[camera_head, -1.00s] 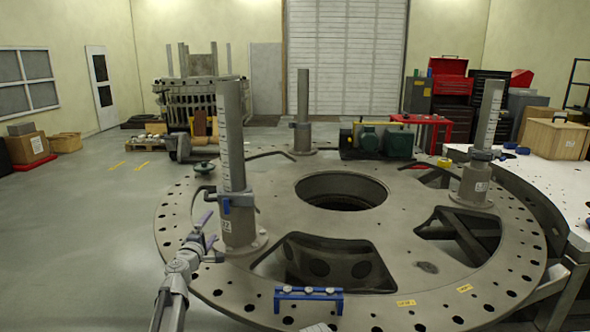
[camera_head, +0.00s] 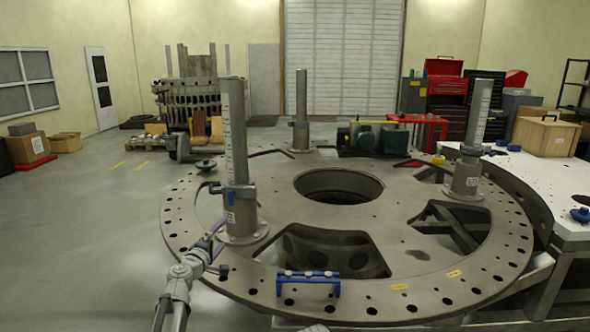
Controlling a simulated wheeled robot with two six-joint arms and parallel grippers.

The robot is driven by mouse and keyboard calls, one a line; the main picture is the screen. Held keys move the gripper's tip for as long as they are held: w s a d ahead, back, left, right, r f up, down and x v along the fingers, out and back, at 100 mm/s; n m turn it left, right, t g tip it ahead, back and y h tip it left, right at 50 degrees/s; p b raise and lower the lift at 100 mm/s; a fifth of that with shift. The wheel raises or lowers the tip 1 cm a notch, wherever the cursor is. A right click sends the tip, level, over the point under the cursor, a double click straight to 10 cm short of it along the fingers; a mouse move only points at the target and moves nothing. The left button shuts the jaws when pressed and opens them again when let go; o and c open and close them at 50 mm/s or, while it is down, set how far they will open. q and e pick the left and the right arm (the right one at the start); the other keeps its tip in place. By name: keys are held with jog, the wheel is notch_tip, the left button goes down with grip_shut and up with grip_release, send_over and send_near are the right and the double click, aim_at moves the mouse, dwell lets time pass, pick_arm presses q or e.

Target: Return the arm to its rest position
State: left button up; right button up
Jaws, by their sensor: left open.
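My left arm comes in from the bottom left. Its gripper (camera_head: 216,246) is open and empty, at the left front edge of the grey turret plate (camera_head: 400,250). It is in front of the near left post (camera_head: 234,150), which stands upright on the plate with a clamp and a blue part (camera_head: 232,197) around it. Whether the gripper touches the post's foot or the plate I cannot tell. My right gripper is not in view.
A blue bracket (camera_head: 308,277) sits at the plate's front. Upright posts stand at the back (camera_head: 302,110) and right (camera_head: 470,140). The plate has a large central hole and cut-outs. A white table (camera_head: 548,185) adjoins on the right. Floor at the left (camera_head: 80,240) is clear.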

pick_arm(q)
jog(key=s+d+f+m+g+h, duration=0.2)
jog(key=s+d+f+m+g, duration=0.75)
jog(key=s+d+f, duration=0.5)
jog(key=s+a+f+m+g+y, duration=0.2)
jog(key=s+a+f+g+y, duration=0.15)
jog(key=s, duration=0.65)
jog(key=s+a+f+m+g+y, duration=0.2)
jog(key=s+a+f+m+g, duration=0.15)
jog(key=s, duration=0.65)
jog(key=s+d+r+m+y, duration=0.1)
jog(key=s+d, duration=0.1)
jog(key=d, duration=0.3)
jog(key=s+d+r+m+p, duration=0.1)
jog(key=s+d, duration=0.2)
jog(key=d, duration=0.2)
jog(key=shift+r+m+g+y, duration=0.25)
jog(key=shift+m+g+y, duration=0.1)
jog(key=shift+m, duration=0.05)
